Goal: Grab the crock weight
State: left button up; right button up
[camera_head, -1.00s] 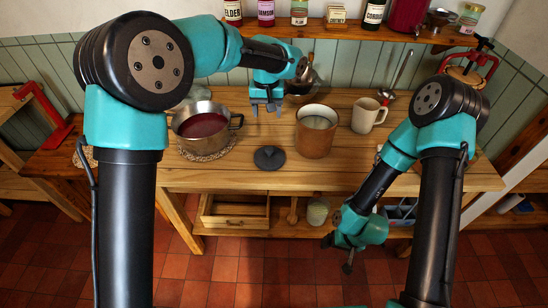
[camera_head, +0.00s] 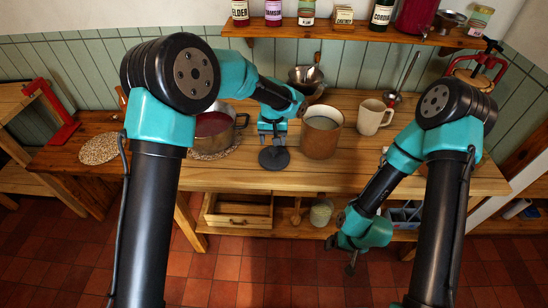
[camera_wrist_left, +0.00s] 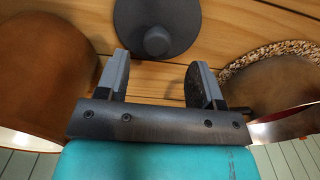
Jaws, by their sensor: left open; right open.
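The crock weight, a dark grey disc with a round knob (camera_head: 274,160), lies flat on the wooden bench near its front edge. In the left wrist view the weight (camera_wrist_left: 180,18) is ahead of the fingertips, its knob roughly between their lines. My left gripper (camera_head: 273,143) is open and empty, just behind the disc and over its rear edge in the head view; it also shows in the left wrist view (camera_wrist_left: 160,72). The brown crock (camera_head: 319,138) stands right of the weight. My right gripper (camera_head: 341,257) is open and empty, low in front of the bench.
A steel pot of red contents (camera_head: 213,130) stands on a woven mat, left of the left gripper. A cream mug (camera_head: 371,119) stands right of the crock. The bench right of the weight's front is clear.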

aim_at(274, 149)
pick_arm(q)
jog(key=shift+f, duration=0.25)
jog(key=shift+d+f, duration=0.15)
jog(key=shift+f, duration=2.35)
jog(key=shift+c, duration=0.3)
jog(key=shift+r, duration=0.1)
grip_shut()
